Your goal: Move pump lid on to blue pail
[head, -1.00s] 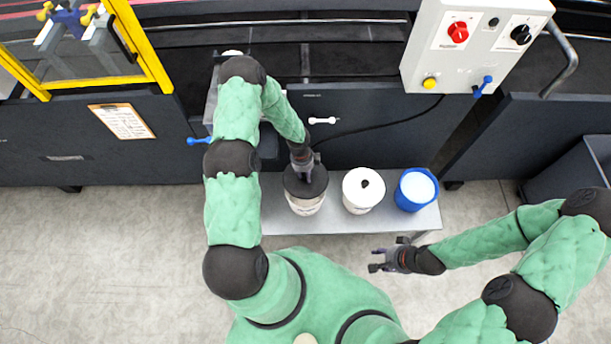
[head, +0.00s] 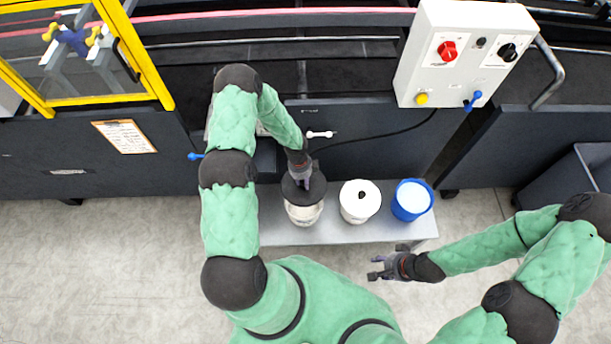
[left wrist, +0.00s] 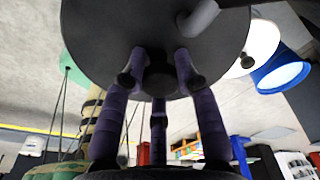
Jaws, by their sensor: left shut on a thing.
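My left gripper (head: 304,182) is shut on the dark round pump lid (head: 293,193). In the left wrist view the fingers (left wrist: 158,75) close on the middle of the lid (left wrist: 110,35), beside a grey bent spout. The lid is over the left white pail (head: 303,214); I cannot tell whether it still touches the rim. The blue pail (head: 411,201), with a white top surface, stands at the right end of the row, and also shows in the left wrist view (left wrist: 283,70). My right gripper (head: 380,268) is open and empty in front of the bench.
A white pail with a white lid (head: 359,201) stands between the left pail and the blue pail. All stand on a low grey bench (head: 340,235). Behind it are a dark machine front (head: 370,145), a cable and a control box (head: 460,55).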

